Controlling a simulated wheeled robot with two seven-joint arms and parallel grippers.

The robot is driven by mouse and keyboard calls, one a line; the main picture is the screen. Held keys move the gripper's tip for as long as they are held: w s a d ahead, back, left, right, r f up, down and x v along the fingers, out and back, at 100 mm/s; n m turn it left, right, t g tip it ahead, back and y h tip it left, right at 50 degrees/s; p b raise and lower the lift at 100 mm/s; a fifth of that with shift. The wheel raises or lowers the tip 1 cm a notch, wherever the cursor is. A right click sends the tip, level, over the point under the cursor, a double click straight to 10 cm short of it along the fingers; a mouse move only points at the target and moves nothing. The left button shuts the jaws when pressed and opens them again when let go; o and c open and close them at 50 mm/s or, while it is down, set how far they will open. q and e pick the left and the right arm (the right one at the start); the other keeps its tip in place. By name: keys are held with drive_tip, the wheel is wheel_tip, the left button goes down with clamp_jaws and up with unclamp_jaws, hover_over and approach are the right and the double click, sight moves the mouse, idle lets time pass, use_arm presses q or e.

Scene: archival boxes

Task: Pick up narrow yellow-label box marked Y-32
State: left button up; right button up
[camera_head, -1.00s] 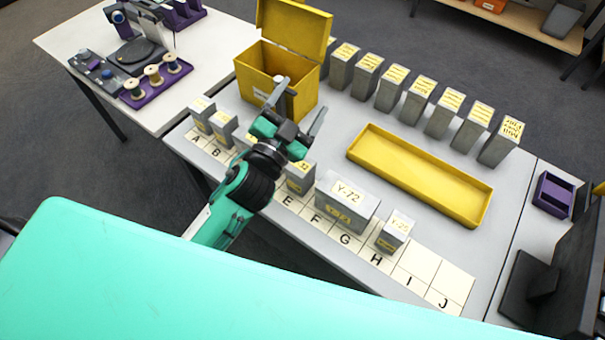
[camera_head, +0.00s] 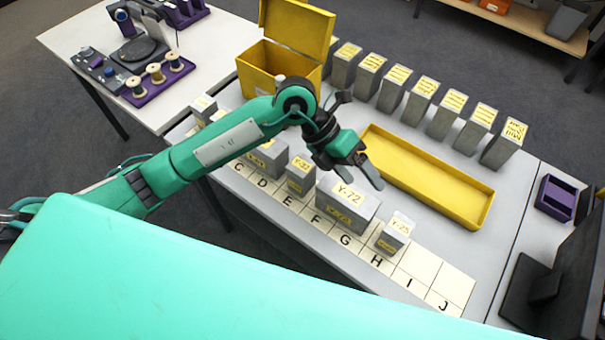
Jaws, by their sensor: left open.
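A narrow grey box with a yellow label (camera_head: 301,176) stands at slot E on the lettered strip; its label is too small to read surely but may be Y-32. A wide grey box marked Y-72 (camera_head: 346,203) stands to its right around F and G. Another narrow box, which seems marked Y-25 (camera_head: 395,234), stands near H. My left gripper (camera_head: 361,179) is open and empty. It hovers above and behind the Y-72 box, to the right of the narrow box at E. My right gripper is not in view.
A yellow tray (camera_head: 473,216) lies behind the strip. A lidded yellow box (camera_head: 297,22) stands open at the back left. Several tall grey boxes (camera_head: 502,147) line the back edge. My left arm hides part of the strip's left end. Slots I and J are clear.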

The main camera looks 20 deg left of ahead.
sight(301, 165)
use_arm(q)
drive_tip(key=w+a+y, duration=0.1)
drive_tip(key=a, duration=0.1)
drive_tip(key=w+a+f+y, duration=0.1)
drive_tip(key=a+y, duration=0.1)
drive_tip(key=w+a+f+t+y, duration=0.1)
drive_tip(key=a, duration=0.1)
drive_tip(key=shift+w+a+f+y, duration=0.15)
drive_tip(key=shift+w+a+y, duration=0.15)
drive_tip(key=shift+a+y, duration=0.1)
drive_tip(key=w+a+y, duration=0.1)
drive_tip(key=a, duration=0.1)
drive_tip(key=a+y, duration=0.1)
drive_tip(key=a, duration=0.1)
drive_tip(key=w+a+n+t+y, duration=0.1)
drive_tip(key=a, duration=0.1)
drive_tip(key=shift+w+y, duration=0.3)
drive_tip(key=shift+a, duration=0.3)
wheel_tip(301, 165, down, 8)
drive_tip(key=shift+f+p, duration=0.15)
drive_tip(key=shift+p, duration=0.65)
wheel_tip(301, 165, down, 4)
drive_tip(key=shift+w+f+p, duration=0.1)
drive_tip(key=shift+p, duration=0.85)
drive_tip(key=shift+f, duration=0.5)
drive_tip(key=c, duration=1.1)
drive_tip(key=shift+c, duration=0.6)
drive_tip(key=shift+r, duration=0.15)
